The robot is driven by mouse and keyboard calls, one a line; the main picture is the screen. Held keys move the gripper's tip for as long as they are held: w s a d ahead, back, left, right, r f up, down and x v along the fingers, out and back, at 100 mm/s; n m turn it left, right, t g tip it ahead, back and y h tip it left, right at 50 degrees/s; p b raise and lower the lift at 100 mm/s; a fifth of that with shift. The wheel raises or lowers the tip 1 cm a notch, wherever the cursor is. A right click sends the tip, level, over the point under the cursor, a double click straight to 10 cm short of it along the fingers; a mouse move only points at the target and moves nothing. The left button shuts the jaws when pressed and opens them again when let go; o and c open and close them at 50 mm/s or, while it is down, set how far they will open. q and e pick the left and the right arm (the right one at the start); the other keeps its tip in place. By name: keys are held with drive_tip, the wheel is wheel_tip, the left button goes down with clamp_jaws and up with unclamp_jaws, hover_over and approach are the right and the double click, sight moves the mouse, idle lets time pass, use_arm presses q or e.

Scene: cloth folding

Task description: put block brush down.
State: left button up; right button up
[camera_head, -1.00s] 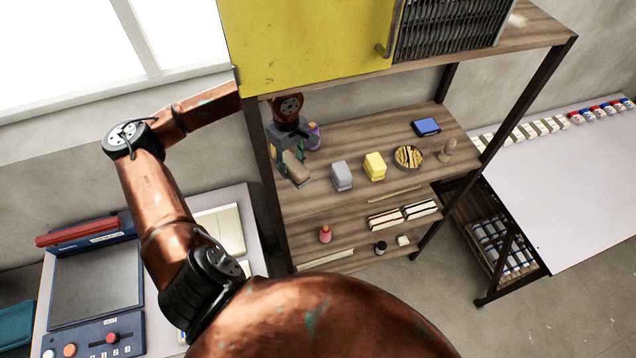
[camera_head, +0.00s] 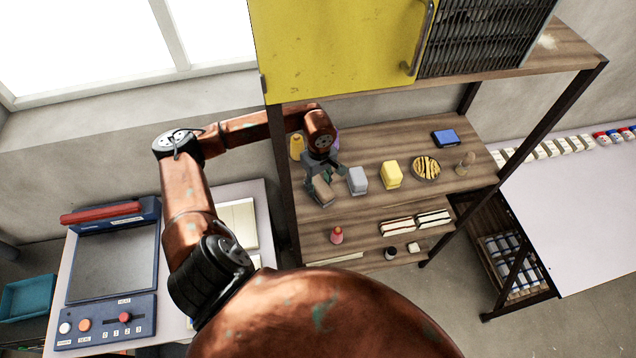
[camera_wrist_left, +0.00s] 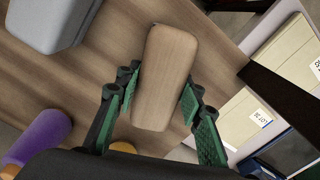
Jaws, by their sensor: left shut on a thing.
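The block brush (camera_head: 322,191) is a wooden block at the left front of the upper wooden shelf (camera_head: 445,141) in the head view. My left gripper (camera_head: 322,172) is shut on the brush. In the left wrist view the brush (camera_wrist_left: 165,78) lies between the green-padded fingers (camera_wrist_left: 160,110) with its flat wooden back facing the camera. The shelf surface shows behind it; I cannot tell whether the brush touches it. Its underside is hidden. My right gripper is not in view.
A grey block (camera_head: 357,181) is just right of the brush, then a yellow block (camera_head: 391,174), a striped round item (camera_head: 425,168) and a wooden-handled item (camera_head: 465,163). A yellow bottle (camera_head: 296,147) stands behind. The shelf's front edge and left post (camera_head: 285,190) are close.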

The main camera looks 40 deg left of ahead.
sight(319, 183)
use_arm(q)
drive_tip(key=shift+f+b, duration=0.15)
drive_tip(key=shift+b, duration=0.15)
drive_tip(key=o, duration=1)
drive_tip(key=shift+r, duration=0.2)
drive_tip(key=shift+r, duration=0.3)
wheel_tip(319, 183, up, 10)
drive_tip(key=b, duration=0.2)
drive_tip(key=shift+r+b, duration=0.2)
drive_tip(key=shift+b, duration=0.15)
drive_tip(key=shift+r, duration=0.55)
